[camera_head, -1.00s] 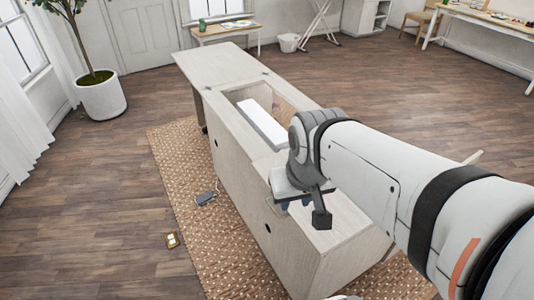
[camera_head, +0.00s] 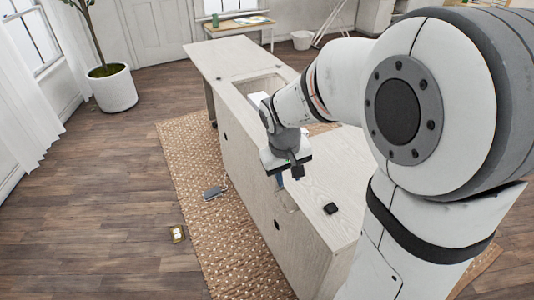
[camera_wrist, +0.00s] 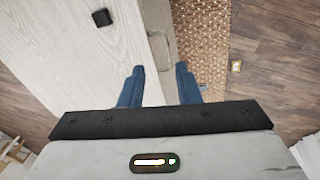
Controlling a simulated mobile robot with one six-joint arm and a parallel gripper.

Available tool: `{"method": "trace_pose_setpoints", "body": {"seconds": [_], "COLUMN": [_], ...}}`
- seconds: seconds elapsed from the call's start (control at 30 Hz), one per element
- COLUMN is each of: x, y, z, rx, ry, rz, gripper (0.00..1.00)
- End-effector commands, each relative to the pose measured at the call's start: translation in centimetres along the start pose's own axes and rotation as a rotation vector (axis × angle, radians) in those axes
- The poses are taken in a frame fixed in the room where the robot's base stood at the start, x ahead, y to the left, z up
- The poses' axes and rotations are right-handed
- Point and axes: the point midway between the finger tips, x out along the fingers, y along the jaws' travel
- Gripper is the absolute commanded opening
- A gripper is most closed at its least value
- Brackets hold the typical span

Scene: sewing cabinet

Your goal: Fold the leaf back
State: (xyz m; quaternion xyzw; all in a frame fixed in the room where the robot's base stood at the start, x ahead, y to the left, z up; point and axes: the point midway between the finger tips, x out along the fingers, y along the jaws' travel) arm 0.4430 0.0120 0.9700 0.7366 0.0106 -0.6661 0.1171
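The sewing cabinet (camera_head: 255,190) stands in the middle of the room. A flat pale panel (camera_head: 232,60) lies level at its far end, and a second flat panel (camera_head: 325,165) lies level at the near end. I cannot tell for sure which is the leaf. My gripper (camera_head: 279,180) is over the cabinet's left long edge, near the middle. In the wrist view, its blue fingers (camera_wrist: 159,82) are apart with nothing held, above a pale edge with a grey-outlined recess (camera_wrist: 160,50). Whether they touch the edge is unclear.
A small black block (camera_head: 330,208) sits on the near panel. An open well (camera_head: 255,87) is partly hidden by my arm. A woven rug (camera_head: 190,150) lies under the cabinet, with a grey pedal-like object (camera_head: 213,193) on it.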

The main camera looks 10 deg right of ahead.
Motion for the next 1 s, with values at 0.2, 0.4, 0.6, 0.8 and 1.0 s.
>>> {"method": "trace_pose_setpoints", "body": {"seconds": [0.2, 0.4, 0.6, 0.8, 1.0], "x": [7.5, 9.9, 12.4, 15.6, 17.2], "y": [-1.4, -1.9, -1.8, -1.6, -1.5], "z": [-3.9, -5.2, -5.0, -4.8, -4.7], "rx": [-0.089, -0.119, -0.120, -0.120, -0.121], "ry": [-0.053, -0.066, -0.069, -0.068, -0.066], "rz": [0.036, 0.048, 0.048, 0.047, 0.047], "gripper": [0.30, 0.30, 0.30, 0.30, 0.30]}}
